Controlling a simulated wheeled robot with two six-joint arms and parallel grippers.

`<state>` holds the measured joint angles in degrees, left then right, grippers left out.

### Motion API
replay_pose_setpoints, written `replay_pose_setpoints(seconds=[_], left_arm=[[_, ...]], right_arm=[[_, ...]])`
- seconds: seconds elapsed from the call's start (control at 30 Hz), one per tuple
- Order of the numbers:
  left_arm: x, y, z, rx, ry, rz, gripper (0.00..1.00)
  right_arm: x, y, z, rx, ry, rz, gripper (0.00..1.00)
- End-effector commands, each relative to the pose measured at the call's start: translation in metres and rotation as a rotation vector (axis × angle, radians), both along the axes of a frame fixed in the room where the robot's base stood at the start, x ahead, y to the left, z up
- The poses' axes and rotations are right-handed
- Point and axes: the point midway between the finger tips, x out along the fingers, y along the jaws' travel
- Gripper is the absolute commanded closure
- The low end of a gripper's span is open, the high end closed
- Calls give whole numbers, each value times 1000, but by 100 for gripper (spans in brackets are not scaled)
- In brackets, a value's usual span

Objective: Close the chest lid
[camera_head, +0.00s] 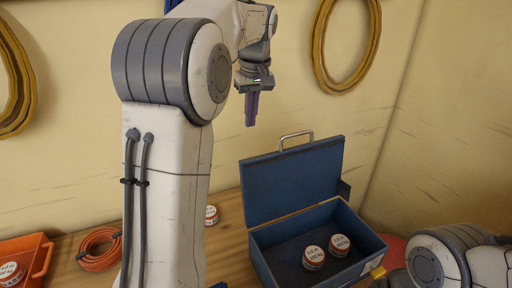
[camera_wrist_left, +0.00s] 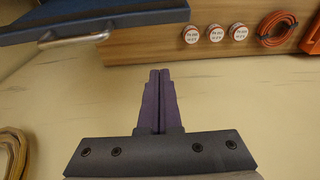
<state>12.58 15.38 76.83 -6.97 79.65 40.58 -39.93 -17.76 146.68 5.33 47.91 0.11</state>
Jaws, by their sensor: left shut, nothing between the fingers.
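The blue chest (camera_head: 262,262) stands on the wooden bench with its lid (camera_head: 293,182) raised upright at the back. A metal handle (camera_head: 296,136) sits on the lid's top edge. Two red-and-white round tins, one (camera_head: 313,258) left of the other (camera_head: 339,245), lie inside. My left gripper (camera_head: 251,122) is shut and empty, pointing down above and left of the lid, apart from it. In the left wrist view my purple fingers (camera_wrist_left: 159,76) are together, and the lid's blue edge (camera_wrist_left: 110,20) and handle (camera_wrist_left: 72,36) show at upper left. My right gripper does not show.
An orange bin (camera_head: 28,262), an orange hose coil (camera_head: 100,248) and a tin (camera_head: 211,215) are left of the chest. The wooden bench (camera_head: 232,240) is partly bare there. Yellow coils (camera_head: 318,45) hang on the wall. My right arm is at lower right.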

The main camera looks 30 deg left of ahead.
Motion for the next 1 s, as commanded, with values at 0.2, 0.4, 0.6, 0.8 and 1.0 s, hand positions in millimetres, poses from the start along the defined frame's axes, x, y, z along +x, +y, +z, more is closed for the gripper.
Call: replay_pose_setpoints(seconds=[0.2, 0.4, 0.6, 0.8, 1.0], left_arm=[[3, 5, -42, -3, 7, -3, 100], [9, 11, -83, -2, 7, -4, 100], [-6, -10, -81, -1, -1, -8, 100], [-14, -20, -81, -1, -1, -6, 100], [-15, -20, -82, -1, -1, -6, 100]], right_arm=[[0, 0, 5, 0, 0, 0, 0], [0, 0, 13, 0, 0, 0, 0], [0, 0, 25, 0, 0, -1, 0], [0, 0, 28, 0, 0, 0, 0], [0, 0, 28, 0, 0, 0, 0]])
